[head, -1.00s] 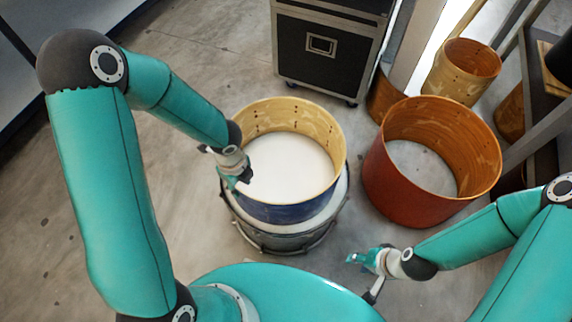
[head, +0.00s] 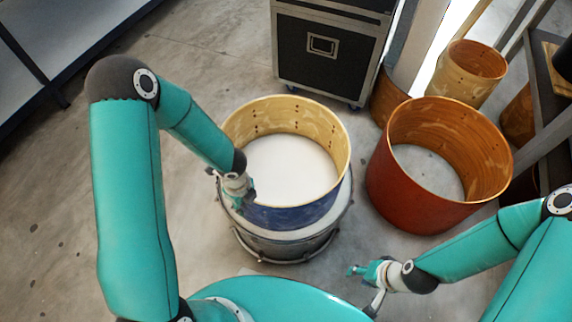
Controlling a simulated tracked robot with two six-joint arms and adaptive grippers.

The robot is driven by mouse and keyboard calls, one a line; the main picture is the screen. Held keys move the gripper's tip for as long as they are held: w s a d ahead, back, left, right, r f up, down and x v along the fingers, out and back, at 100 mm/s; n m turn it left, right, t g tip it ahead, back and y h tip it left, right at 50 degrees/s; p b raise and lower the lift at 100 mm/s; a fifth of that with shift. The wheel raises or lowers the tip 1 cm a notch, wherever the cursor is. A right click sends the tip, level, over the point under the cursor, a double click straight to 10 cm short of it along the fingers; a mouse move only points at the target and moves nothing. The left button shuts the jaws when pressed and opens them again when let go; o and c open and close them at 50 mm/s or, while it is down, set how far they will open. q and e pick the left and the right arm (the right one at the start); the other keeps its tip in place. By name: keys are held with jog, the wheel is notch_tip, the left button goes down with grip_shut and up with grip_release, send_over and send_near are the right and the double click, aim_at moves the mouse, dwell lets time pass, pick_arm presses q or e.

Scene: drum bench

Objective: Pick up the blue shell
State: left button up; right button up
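The blue shell (head: 296,217) is an open drum ring, blue outside and pale wood inside. It sits on top of a grey drum (head: 285,246) with a white head (head: 292,168), in the middle of the head view. My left gripper (head: 245,198) is at the shell's near left rim, overlapping it in the picture. Its fingers are small and partly hidden, so I cannot tell whether they grip the wall. My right gripper (head: 352,271) is low, to the right of and nearer than the drum. It is apart from the shell and looks empty; its finger opening is unclear.
A red-brown shell (head: 415,203) stands on the floor to the right. A smaller pale wood shell (head: 464,75) is behind it. A black flight case (head: 325,60) stands at the back. Rack posts (head: 545,145) edge the right side. Floor at left is clear.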

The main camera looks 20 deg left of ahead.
pick_arm(q)
grip_shut()
dwell(0.3)
jog(key=shift+w+r, duration=0.1)
jog(key=shift+r, duration=0.1)
